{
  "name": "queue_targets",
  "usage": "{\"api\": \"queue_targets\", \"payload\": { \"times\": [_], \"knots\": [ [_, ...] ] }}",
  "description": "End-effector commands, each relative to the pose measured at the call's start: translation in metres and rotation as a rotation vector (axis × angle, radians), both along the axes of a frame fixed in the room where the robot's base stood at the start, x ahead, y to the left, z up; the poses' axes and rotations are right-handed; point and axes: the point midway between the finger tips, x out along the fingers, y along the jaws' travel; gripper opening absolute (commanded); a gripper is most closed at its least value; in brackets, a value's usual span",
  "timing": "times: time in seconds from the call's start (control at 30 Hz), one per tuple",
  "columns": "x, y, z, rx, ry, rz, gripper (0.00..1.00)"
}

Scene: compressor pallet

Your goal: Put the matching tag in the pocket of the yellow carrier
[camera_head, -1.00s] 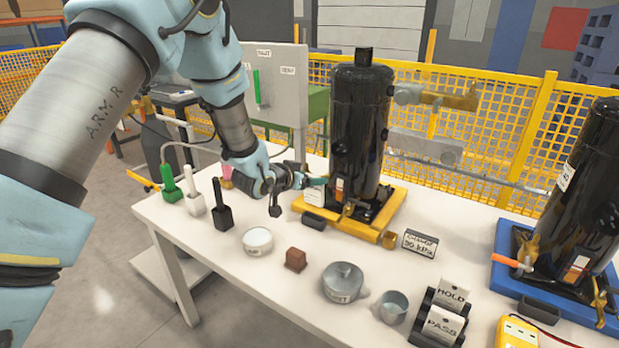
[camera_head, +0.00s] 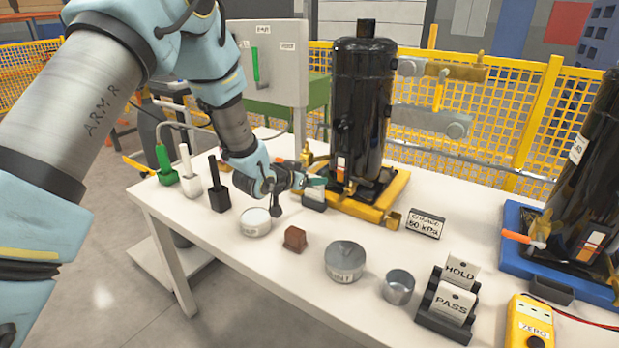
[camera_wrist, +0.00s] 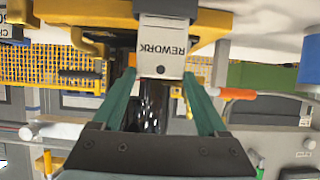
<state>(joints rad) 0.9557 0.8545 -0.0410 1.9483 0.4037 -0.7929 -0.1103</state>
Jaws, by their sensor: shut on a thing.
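My gripper (camera_head: 314,182) is shut on a white tag (camera_head: 313,195) at the front left corner of the yellow carrier (camera_head: 377,215). The wrist view shows the tag (camera_wrist: 162,48) upside down between the green fingers; it reads REWORK. The tag stands upright, its lower edge at the dark pocket (camera_head: 313,206) on the carrier's front edge. It looks at least partly in the pocket; how deep I cannot tell. The carrier bears a tall black compressor (camera_head: 361,105). HOLD (camera_head: 460,272) and PASS (camera_head: 453,303) tags stand in a dark rack (camera_head: 440,327).
A white-topped tin (camera_head: 256,222), brown block (camera_head: 295,238), grey tin (camera_head: 345,261) and small metal cup (camera_head: 398,287) stand along the front. A charge sign (camera_head: 425,224) stands right of the carrier. A blue carrier (camera_head: 515,225) with another compressor and a yellow meter (camera_head: 530,322) are further right.

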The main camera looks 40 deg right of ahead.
Motion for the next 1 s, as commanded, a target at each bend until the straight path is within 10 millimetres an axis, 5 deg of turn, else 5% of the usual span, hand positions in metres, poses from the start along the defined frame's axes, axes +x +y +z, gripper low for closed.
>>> {"api": "queue_targets", "payload": {
  "times": [1.0],
  "knots": [
    [0.0, 0.0, -0.012, 0.0, 0.0, 0.0, 0.0]
  ]
}}
